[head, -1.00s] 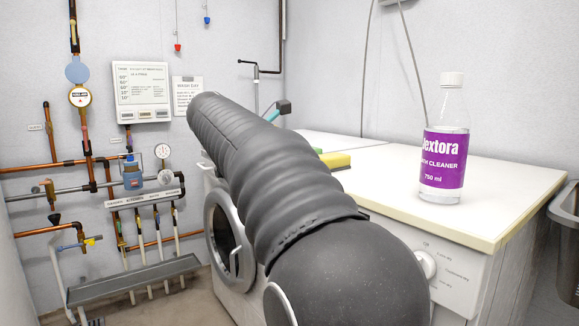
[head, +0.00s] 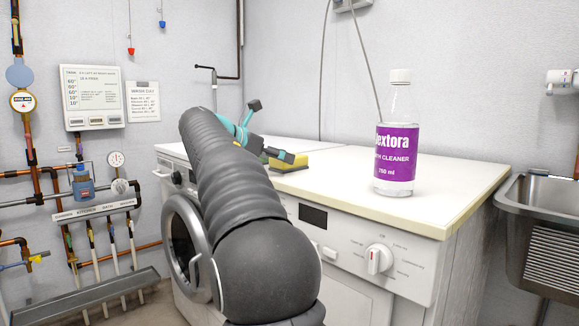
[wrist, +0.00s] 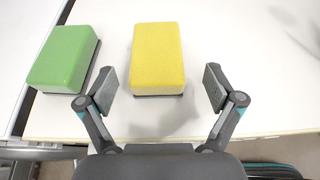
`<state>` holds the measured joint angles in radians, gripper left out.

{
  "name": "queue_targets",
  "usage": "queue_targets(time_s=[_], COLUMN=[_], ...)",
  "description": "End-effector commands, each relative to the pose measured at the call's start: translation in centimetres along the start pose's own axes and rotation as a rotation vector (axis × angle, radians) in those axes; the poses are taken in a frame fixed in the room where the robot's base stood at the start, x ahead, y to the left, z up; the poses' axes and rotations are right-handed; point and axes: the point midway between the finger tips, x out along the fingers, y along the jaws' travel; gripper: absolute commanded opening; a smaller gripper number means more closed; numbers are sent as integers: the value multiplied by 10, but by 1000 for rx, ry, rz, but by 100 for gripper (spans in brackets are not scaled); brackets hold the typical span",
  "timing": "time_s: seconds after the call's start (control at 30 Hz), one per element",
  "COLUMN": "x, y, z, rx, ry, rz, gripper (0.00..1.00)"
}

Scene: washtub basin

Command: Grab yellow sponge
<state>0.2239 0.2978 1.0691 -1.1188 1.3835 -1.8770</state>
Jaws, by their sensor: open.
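The yellow sponge (wrist: 157,55) lies flat on the white top in the wrist view, with a dark layer under it. In the head view the yellow sponge (head: 290,163) shows on the machine top, partly behind my gripper. My gripper (wrist: 160,88) is open, with its fingers spread wide to the left and right of the sponge's near end. Nothing is between the pads except the near end of the sponge, and the pads look apart from it. The gripper also shows in the head view (head: 272,135).
A green sponge (wrist: 65,58) lies just left of the yellow one, close to my left finger. A clear bottle with a purple label (head: 396,150) stands on the worktop (head: 440,190). A metal sink (head: 545,205) is at the right. Pipes line the left wall.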

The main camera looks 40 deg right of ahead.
Motion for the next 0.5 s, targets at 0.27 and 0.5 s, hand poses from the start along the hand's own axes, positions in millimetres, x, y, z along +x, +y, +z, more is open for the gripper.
queue_targets(time_s=[0.27,0.5], x=[22,51], y=[2,4], z=[-3,-2], rx=[-1,0], ry=[1,0], rz=[-3,0], gripper=[92,92])
